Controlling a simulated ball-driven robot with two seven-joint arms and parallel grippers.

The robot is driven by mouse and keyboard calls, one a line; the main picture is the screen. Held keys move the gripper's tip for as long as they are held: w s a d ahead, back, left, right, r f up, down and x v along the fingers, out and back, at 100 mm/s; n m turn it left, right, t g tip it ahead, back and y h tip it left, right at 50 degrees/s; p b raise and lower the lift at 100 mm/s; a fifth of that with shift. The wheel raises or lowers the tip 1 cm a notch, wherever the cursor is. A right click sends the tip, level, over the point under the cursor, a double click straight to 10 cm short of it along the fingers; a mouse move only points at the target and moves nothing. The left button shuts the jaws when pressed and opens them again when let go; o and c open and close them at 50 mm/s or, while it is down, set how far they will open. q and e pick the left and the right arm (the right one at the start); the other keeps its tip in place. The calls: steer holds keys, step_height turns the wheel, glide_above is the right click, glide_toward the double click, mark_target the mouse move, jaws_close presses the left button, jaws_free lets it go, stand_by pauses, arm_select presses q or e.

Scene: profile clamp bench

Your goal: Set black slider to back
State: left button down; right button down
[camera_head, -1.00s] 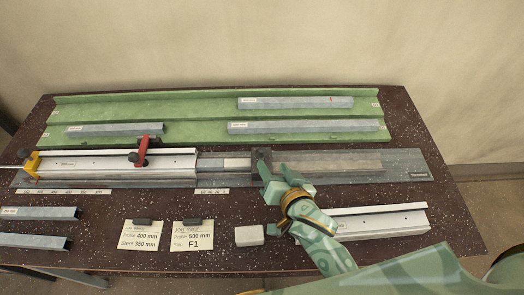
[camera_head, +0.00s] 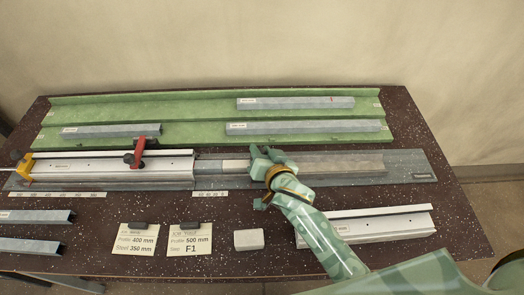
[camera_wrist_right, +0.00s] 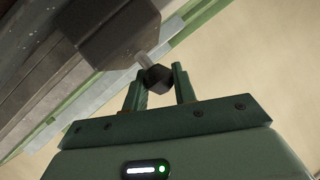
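The black slider (camera_wrist_right: 108,30) shows in the right wrist view as a dark block on the rail, with a short pale stem ending in a black knob (camera_wrist_right: 157,77). My right gripper (camera_wrist_right: 160,78) is open with its two fingers on either side of the knob. A narrow gap shows beside the right finger; whether the left finger touches the knob I cannot tell. In the head view my right gripper (camera_head: 267,153) is over the rail (camera_head: 400,165) and hides most of the slider. My left gripper is not in view.
A red clamp lever (camera_head: 140,150) and a yellow end stop (camera_head: 25,167) sit on the left part of the rail. Behind is a green tray (camera_head: 190,107) with grey profiles. In front lie two cards (camera_head: 135,240), a grey block (camera_head: 249,239) and a white profile (camera_head: 385,227).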

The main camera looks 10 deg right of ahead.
steer(key=shift+s+d+p, duration=0.1)
steer(key=shift+d+p, duration=0.25)
steer(key=shift+d, duration=0.05)
steer(key=d+p, duration=0.1)
steer(key=d, duration=0.1)
steer(key=s+d+p, duration=0.1)
steer(key=d+p, duration=0.1)
steer(key=d, duration=0.1)
steer(key=d+p, duration=0.1)
steer(key=d, duration=0.1)
steer(key=shift+s+d+r, duration=0.2)
steer(key=shift+s+r, duration=0.05)
steer(key=shift+r, duration=0.1)
steer(key=d+p, duration=0.1)
steer(key=d, duration=0.2)
steer(key=s+d+p, duration=0.1)
steer(key=d, duration=0.2)
steer(key=s+d+p, duration=0.1)
steer(key=d, duration=0.3)
steer(key=shift+f+p, duration=0.25)
steer(key=shift+p, duration=0.1)
steer(key=shift+d, duration=0.45)
steer(key=shift+s, duration=0.1)
steer(key=c, duration=1.1)
jaws_free()
steer(key=shift+f, duration=0.1)
